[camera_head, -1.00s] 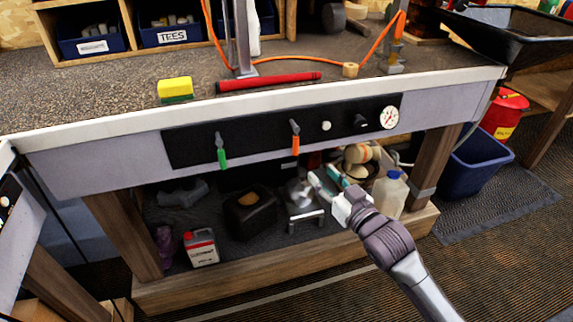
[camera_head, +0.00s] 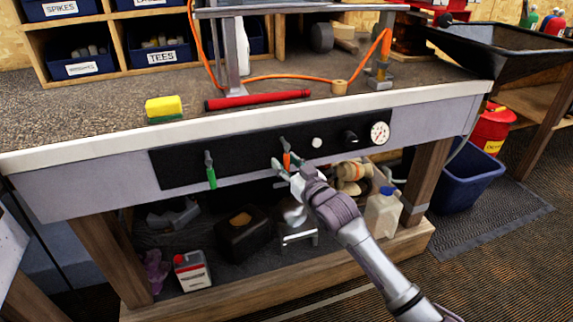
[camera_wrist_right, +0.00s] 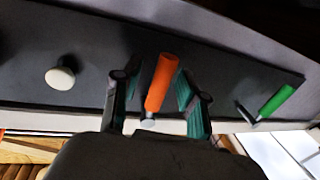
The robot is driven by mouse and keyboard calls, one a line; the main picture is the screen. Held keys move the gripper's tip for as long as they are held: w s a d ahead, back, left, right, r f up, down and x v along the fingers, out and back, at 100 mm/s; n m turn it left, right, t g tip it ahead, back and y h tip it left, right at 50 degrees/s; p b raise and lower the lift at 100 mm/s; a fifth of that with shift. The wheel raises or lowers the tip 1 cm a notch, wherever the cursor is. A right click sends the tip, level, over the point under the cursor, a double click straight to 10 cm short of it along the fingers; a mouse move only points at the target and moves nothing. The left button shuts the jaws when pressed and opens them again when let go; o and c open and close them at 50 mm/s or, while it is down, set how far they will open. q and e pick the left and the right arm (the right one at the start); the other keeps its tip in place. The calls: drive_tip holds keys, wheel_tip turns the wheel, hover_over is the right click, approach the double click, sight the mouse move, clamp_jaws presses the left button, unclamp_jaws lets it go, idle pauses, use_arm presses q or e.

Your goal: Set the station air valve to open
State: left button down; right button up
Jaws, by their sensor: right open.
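The black panel (camera_head: 250,157) on the bench front carries a lever with a green handle (camera_head: 211,178) and a lever with an orange handle (camera_head: 286,160). Both handles hang downward. My right gripper (camera_head: 287,170) is open at the orange handle. In the right wrist view, the orange handle (camera_wrist_right: 161,83) stands between the two spread fingers of the gripper (camera_wrist_right: 160,90), with gaps at its sides. The green handle (camera_wrist_right: 276,100) is clear of the fingers to the right. I cannot read a label telling which lever is the air valve. My left gripper is not in view.
A pale round button (camera_head: 317,142), a black knob (camera_head: 350,136) and a gauge (camera_head: 380,132) sit right of the orange lever. A red rod (camera_head: 258,99) and yellow sponge (camera_head: 164,107) lie on the bench top. A jug (camera_head: 383,212) and other items fill the lower shelf.

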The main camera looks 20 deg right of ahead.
clamp_jaws()
idle(0.5)
drive_tip(key=shift+a, duration=0.1)
